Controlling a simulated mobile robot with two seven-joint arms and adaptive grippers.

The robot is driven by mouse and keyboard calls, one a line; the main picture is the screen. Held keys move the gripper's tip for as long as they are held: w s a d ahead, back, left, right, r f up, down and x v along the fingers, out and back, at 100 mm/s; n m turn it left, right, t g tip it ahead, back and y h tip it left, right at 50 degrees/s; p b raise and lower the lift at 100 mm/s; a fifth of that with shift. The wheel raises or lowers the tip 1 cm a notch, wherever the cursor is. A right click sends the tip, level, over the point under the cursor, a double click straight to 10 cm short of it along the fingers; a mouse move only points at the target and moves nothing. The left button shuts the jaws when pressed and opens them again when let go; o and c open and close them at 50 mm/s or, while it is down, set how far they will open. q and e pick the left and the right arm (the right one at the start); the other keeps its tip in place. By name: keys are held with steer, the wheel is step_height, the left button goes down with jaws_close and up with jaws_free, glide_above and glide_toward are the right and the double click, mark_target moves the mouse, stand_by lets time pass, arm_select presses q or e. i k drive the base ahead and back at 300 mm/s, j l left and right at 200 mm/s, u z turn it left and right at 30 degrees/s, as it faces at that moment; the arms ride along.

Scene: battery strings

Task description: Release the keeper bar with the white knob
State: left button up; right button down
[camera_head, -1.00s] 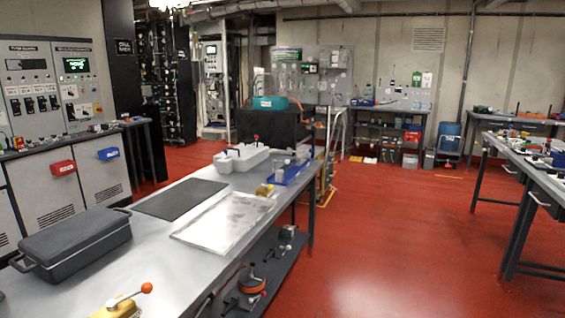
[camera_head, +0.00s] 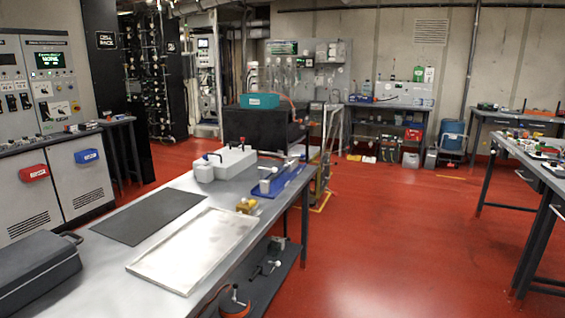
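No keeper bar can be made out for certain at this distance. A blue tray (camera_head: 262,193) lies near the far right end of the long grey workbench (camera_head: 205,292). A small light-grey fixture (camera_head: 268,183) with pale, knob-like parts stands in it, too small to read clearly. Beside the tray to its left is a white block-shaped unit (camera_head: 236,162) with dark and red bits on top. Neither of my grippers is in view.
The bench also carries a dark mat (camera_head: 150,216), a silver tray (camera_head: 195,250), a yellow item (camera_head: 246,206) and a dark case (camera_head: 35,270). A lower shelf (camera_head: 262,288) holds several parts. Red floor (camera_head: 400,240) is open to the right, up to another table (camera_head: 536,160).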

mark_target(274, 170)
steer(key=i+l, duration=0.2)
steer(key=i, duration=0.35)
steer(key=i+l, duration=0.2)
steer(key=i, duration=0.35)
steer(key=i+l, duration=0.2)
steer(key=i, duration=0.35)
steer(key=z, duration=0.05)
